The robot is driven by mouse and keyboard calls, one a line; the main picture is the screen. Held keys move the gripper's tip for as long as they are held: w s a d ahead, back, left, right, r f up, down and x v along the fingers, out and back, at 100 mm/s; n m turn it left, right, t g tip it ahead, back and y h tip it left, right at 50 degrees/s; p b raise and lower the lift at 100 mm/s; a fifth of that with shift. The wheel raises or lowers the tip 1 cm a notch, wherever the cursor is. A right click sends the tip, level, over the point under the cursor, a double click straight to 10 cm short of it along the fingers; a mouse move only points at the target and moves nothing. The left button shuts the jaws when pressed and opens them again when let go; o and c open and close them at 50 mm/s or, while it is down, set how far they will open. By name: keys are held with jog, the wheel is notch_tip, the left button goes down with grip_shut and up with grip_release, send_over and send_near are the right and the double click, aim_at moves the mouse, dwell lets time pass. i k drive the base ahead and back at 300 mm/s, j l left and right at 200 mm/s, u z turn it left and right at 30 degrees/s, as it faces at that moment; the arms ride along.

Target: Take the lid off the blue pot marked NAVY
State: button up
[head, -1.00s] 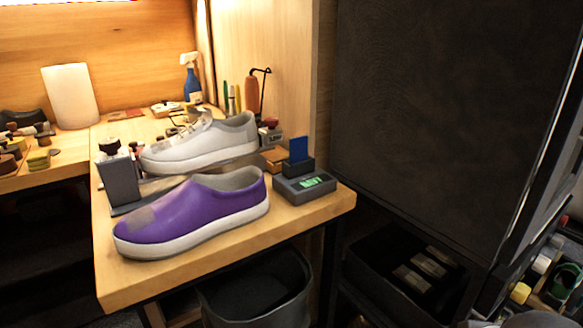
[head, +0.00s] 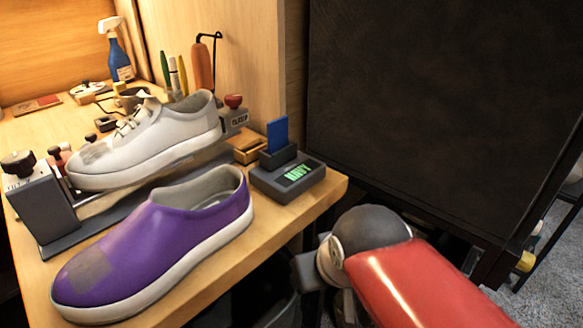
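A small dark grey device (head: 290,192) with a green lit display reading NAVY stands at the right corner of the wooden bench. A blue card (head: 277,134) stands upright in a dark holder at its back. I cannot make out a blue pot with a lid marked NAVY in this view. My red arm (head: 405,285) reaches in from the lower right, with a dark rounded joint beside the bench corner. Its fingers do not show, so whether my gripper is open or shut is hidden.
A purple shoe (head: 160,245) lies at the bench's front, and a white shoe (head: 150,148) sits behind it on a grey stand (head: 42,208). A blue spray bottle (head: 118,55) and upright tools are at the back. A large dark panel (head: 440,95) stands right of the bench.

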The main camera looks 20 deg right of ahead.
aim_at(92, 137)
jog(key=u, duration=0.45)
jog(key=j+u, duration=0.15)
jog(key=u, duration=0.3)
jog(key=j+u, duration=0.1)
jog(key=u, duration=0.35)
jog(key=j+u, duration=0.1)
jog(key=u, duration=0.35)
jog(key=j+u, duration=0.1)
jog(key=u, duration=0.8)
jog(key=i+j+u, duration=0.15)
jog(key=i+u, duration=0.2)
jog(key=i+z, duration=0.7)
jog(key=i+j+z, duration=0.15)
jog(key=i+z, duration=0.35)
jog(key=z, duration=0.9)
jog(key=i+j+z, duration=0.15)
jog(key=z, duration=0.35)
jog(key=j+z, duration=0.1)
jog(key=z, duration=0.35)
jog(key=i+j+z, duration=0.1)
jog(key=z, duration=0.4)
jog(key=j+z, duration=0.15)
jog(key=z, duration=0.35)
jog(key=k, duration=0.2)
